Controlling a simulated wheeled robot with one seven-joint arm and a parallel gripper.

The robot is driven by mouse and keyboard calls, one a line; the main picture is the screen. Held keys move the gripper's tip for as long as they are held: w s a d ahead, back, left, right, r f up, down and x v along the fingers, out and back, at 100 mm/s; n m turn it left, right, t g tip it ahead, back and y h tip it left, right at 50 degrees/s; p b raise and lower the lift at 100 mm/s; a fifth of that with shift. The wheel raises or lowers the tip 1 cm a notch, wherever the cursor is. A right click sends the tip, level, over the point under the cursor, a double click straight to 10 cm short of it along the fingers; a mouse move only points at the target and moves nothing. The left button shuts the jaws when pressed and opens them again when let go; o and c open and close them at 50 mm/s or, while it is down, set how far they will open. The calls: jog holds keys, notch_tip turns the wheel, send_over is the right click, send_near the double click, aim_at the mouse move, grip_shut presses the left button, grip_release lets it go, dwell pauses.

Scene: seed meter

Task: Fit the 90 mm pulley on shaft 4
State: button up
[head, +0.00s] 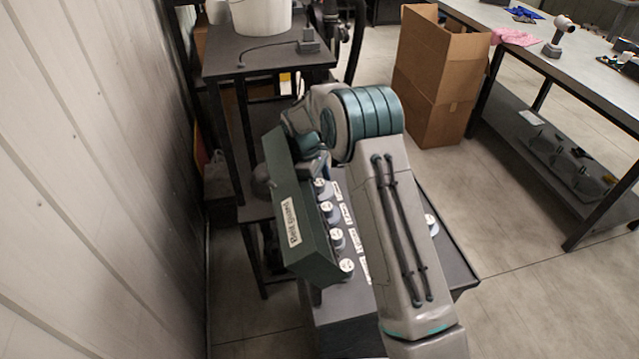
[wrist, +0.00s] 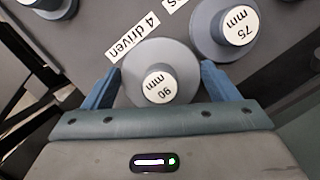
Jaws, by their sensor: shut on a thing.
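In the wrist view, my gripper (wrist: 160,76) has its two blue fingers on either side of the grey 90 mm pulley (wrist: 152,55) and is shut on it. The pulley's round white label reads "90 mm". The "4 driven" label (wrist: 132,36) lies right beside the pulley's rim. Shaft 4 itself is hidden, and I cannot tell whether the pulley is around it or above it. A 75 mm pulley (wrist: 226,28) sits to the upper right. In the head view my arm hides the gripper and the held pulley.
The green belt guard (head: 283,215) stands open along the left of the meter, beside a row of several pulleys (head: 337,238). Another pulley (head: 431,225) lies right of my arm. A dark side table (head: 262,52) stands behind, cardboard boxes (head: 440,80) at the back right.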

jog(key=shift+f, duration=0.1)
jog(key=o, duration=1)
jog(key=shift+o, duration=0.2)
jog(key=shift+r, duration=0.45)
notch_tip(320, 180, up, 3)
jog(key=shift+r+b, duration=0.2)
jog(key=shift+b, duration=0.55)
jog(key=s+d+r+b, duration=0.2)
jog(key=s+d+r, duration=0.2)
jog(key=d, duration=0.7)
notch_tip(320, 180, up, 3)
jog(key=shift+f, duration=0.15)
jog(key=shift+w, duration=0.1)
